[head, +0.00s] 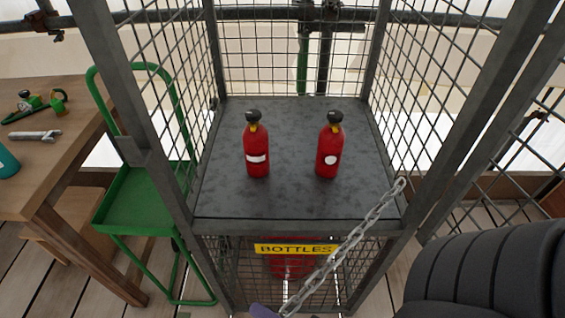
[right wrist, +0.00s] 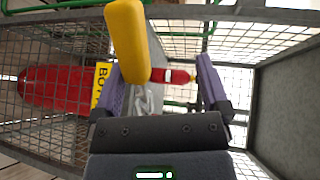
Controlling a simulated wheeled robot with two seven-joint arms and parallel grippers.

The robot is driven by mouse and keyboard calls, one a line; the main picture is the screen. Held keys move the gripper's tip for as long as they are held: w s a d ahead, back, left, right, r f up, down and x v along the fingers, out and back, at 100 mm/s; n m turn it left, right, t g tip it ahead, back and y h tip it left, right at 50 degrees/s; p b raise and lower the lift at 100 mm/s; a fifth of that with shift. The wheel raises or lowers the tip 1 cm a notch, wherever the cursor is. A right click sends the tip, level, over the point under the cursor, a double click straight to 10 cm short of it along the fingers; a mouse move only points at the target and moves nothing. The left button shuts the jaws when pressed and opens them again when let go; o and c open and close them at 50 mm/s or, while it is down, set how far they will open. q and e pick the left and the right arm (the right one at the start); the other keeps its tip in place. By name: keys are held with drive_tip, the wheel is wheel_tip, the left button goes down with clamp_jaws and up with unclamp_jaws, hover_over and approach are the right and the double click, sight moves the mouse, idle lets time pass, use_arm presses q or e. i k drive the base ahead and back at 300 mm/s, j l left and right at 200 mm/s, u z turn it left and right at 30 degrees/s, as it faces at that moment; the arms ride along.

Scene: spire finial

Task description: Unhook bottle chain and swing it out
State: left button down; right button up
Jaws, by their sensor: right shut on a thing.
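A grey chain (head: 345,238) runs from the cage's right front post down to the lower left, across the front of the bottle cage. Its upper end is at the post; its lower end leaves the bottom edge of the head view. My right gripper (head: 265,311) shows there only as a purple tip. In the right wrist view its purple fingers (right wrist: 163,88) flank a yellow handle (right wrist: 127,40) and grey links (right wrist: 147,98), and it is shut on the handle. The exact contact is hard to see. My left gripper is out of view.
Two red bottles (head: 257,150) (head: 328,150) stand on the cage's dark shelf (head: 290,195). A yellow BOTTLES sign (head: 296,249) is on the front, with a red cylinder behind the mesh. A green cart (head: 145,195) and wooden table (head: 60,160) stand at left.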

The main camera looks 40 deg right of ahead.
sight(358, 230)
drive_tip(key=k+j+z, duration=0.15)
drive_tip(key=k+z, duration=0.25)
drive_tip(key=k+j+z, duration=0.1)
drive_tip(key=z, duration=0.3)
drive_tip(key=k, duration=0.1)
